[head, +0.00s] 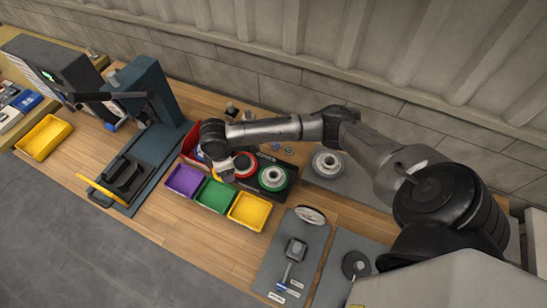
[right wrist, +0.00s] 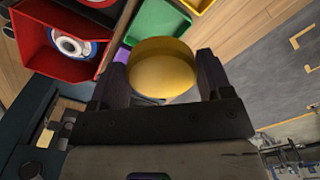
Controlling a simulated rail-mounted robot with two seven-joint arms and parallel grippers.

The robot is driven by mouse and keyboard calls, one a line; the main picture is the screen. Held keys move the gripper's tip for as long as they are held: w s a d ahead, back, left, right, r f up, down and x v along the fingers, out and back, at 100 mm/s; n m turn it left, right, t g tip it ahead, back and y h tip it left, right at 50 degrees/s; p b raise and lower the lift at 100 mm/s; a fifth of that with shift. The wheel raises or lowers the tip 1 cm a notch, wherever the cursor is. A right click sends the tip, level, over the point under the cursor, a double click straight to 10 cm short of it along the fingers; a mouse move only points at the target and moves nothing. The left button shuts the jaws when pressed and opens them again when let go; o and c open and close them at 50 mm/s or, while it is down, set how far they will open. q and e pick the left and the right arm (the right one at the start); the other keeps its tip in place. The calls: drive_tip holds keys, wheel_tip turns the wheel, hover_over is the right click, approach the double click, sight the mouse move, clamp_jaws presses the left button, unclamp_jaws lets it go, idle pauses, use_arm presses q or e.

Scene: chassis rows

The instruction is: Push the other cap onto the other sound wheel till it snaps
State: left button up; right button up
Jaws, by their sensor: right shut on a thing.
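My right gripper (head: 226,172) reaches in from the right in the head view, over the row of coloured bins. In the right wrist view it (right wrist: 163,85) is shut on a round yellow cap (right wrist: 162,66), its fingers on either side. A red-rimmed wheel (head: 244,166) and a green-rimmed wheel (head: 273,178) sit on a dark stand beside the gripper. A wheel with a blue rim (right wrist: 77,43) lies in the red bin (right wrist: 37,52). The gripper partly hides that bin and the red-rimmed wheel in the head view. My left gripper is not in view.
Purple (head: 183,180), green (head: 214,195) and yellow (head: 250,211) bins stand in front of the wheels. A grey wheel (head: 327,163) lies to the right. A dark blue press (head: 150,95) stands left. A mallet-like tool (head: 295,252) lies on a grey mat at the front.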

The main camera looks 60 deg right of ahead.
sight(275, 171)
use_arm(q)
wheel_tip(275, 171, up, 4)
drive_tip(key=p, duration=0.3)
use_arm(e)
drive_tip(key=s+d+f+n+b, duration=0.1)
drive_tip(key=s+d+f+n, duration=0.1)
drive_tip(key=s+d+f, duration=0.1)
drive_tip(key=s+d+f+n+b, duration=0.2)
drive_tip(key=s+d+f+n, duration=0.1)
drive_tip(key=d+f, duration=0.3)
drive_tip(key=s+d+f+n+b, duration=0.1)
drive_tip(key=s+d+f+n, duration=0.1)
drive_tip(key=s+d+f, duration=0.2)
drive_tip(key=shift+s+d+f+b, duration=0.15)
drive_tip(key=shift+d+f+b, duration=0.2)
drive_tip(key=shift+f, duration=0.5)
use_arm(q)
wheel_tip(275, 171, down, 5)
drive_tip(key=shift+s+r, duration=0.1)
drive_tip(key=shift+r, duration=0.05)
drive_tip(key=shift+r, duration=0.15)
use_arm(e)
drive_tip(key=shift+d, duration=0.1)
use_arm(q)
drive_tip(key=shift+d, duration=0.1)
use_arm(e)
drive_tip(key=shift+f, duration=0.4)
drive_tip(key=shift+f, duration=0.1)
